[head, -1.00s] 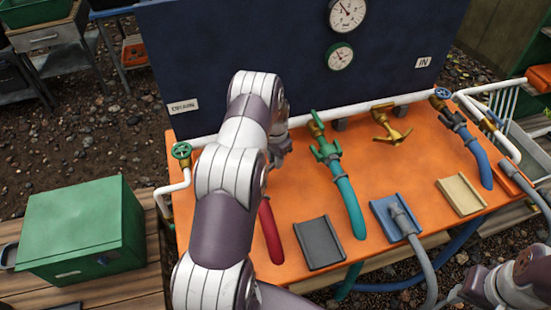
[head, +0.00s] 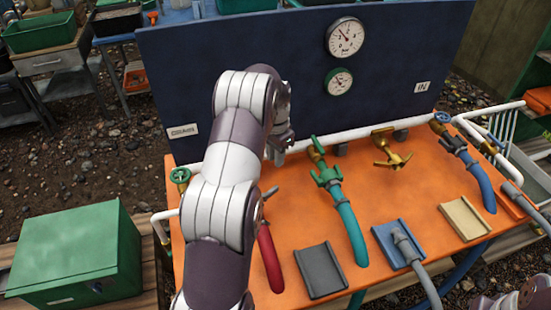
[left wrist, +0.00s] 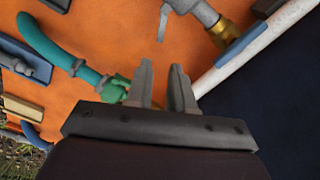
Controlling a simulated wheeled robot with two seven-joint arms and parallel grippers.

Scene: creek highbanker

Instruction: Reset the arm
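My left arm reaches up across the left part of the orange bench (head: 300,205). My left gripper (head: 284,148) is above the back of the bench, near the white pipe and in front of the dark blue panel (head: 230,60). In the left wrist view its two fingers (left wrist: 163,88) stand apart with nothing between them. The green valve with the teal hose (left wrist: 50,42) lies beyond the fingers, to the left. A grey tap on a brass fitting (left wrist: 228,32) is above them. Of my right arm only a link shows at the lower right corner; its gripper is out of view.
The bench carries a red hose (head: 269,258), a teal hose (head: 348,232), a brass valve (head: 391,150), a blue hose (head: 481,185) and grey, blue and cream trays (head: 321,272). Two gauges (head: 345,37) are on the panel. A green box (head: 75,255) stands left.

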